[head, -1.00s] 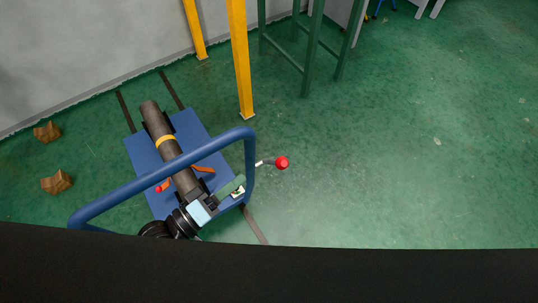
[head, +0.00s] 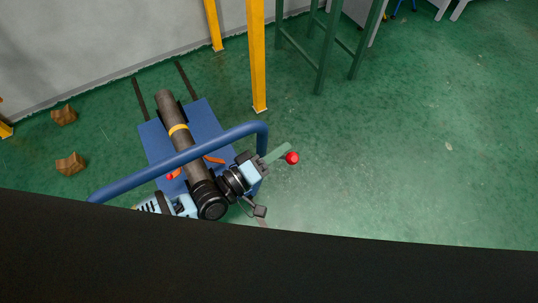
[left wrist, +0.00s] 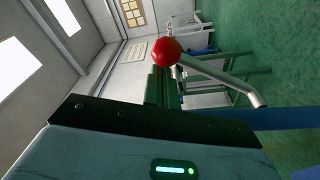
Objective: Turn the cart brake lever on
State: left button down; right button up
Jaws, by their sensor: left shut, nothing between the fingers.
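The brake lever's red ball knob (head: 292,158) sticks out at the right side of the blue cart (head: 205,118). In the left wrist view the knob (left wrist: 166,50) sits on a pale metal rod (left wrist: 225,80) that slants down to the right. My left gripper (head: 286,149) is shut and empty, with its green fingers beside the knob. In the left wrist view the fingers (left wrist: 162,88) lie just below the knob; I cannot tell whether they touch it. My arm hides most of the rod in the head view. My right gripper is not in view.
A blue tube handle (head: 180,160) arches over the cart, close to my left arm. A dark pipe (head: 170,110) with a yellow band lies on the cart. A yellow post (head: 257,60) and green frame (head: 322,50) stand behind. The floor to the right is clear.

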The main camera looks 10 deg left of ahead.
pick_arm(q)
jog(key=shift+d, duration=0.1)
dwell(0.4)
jog(key=s+d+f+m+h+b, duration=0.1)
jog(key=s+d+f+m+b, duration=0.3)
jog(key=f+m, duration=0.3)
jog(key=shift+s+f+m+h+b, duration=0.25)
jog(key=shift+s+m+b, duration=0.35)
jog(key=shift+m, duration=0.9)
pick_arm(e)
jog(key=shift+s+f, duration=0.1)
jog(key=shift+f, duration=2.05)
pick_arm(q)
jog(key=shift+s, duration=0.1)
jog(key=shift+s+a, duration=0.1)
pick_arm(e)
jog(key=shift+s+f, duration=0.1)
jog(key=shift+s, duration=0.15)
